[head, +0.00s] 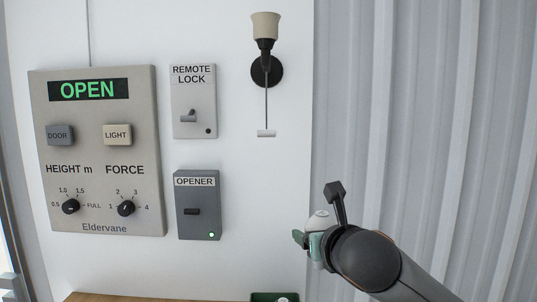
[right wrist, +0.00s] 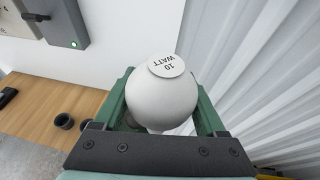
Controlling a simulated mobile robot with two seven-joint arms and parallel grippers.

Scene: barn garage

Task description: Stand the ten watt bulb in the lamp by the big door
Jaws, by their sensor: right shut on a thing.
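A white round bulb (right wrist: 162,100) marked "10 WATT" fills the middle of the right wrist view. My right gripper (right wrist: 158,112) is shut on it, with green fingers at its two sides. In the head view the bulb (head: 319,221) shows small, globe up, at my right gripper (head: 307,240), low beside the wall's corner. Its base is mostly hidden. The wall lamp (head: 265,27) has a cream cup-shaped holder opening upward on a black round mount, with a pull cord below. No bulb shows above its rim. The gripper is well below and to the right of the lamp. My left gripper is not in view.
A control panel (head: 96,150) reading "OPEN", a remote lock switch (head: 194,101) and an opener box (head: 198,205) are on the white wall. The cord's handle (head: 266,133) hangs below the lamp. A wooden bench (right wrist: 50,113) lies below; ribbed metal sheeting (head: 420,100) stands at right.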

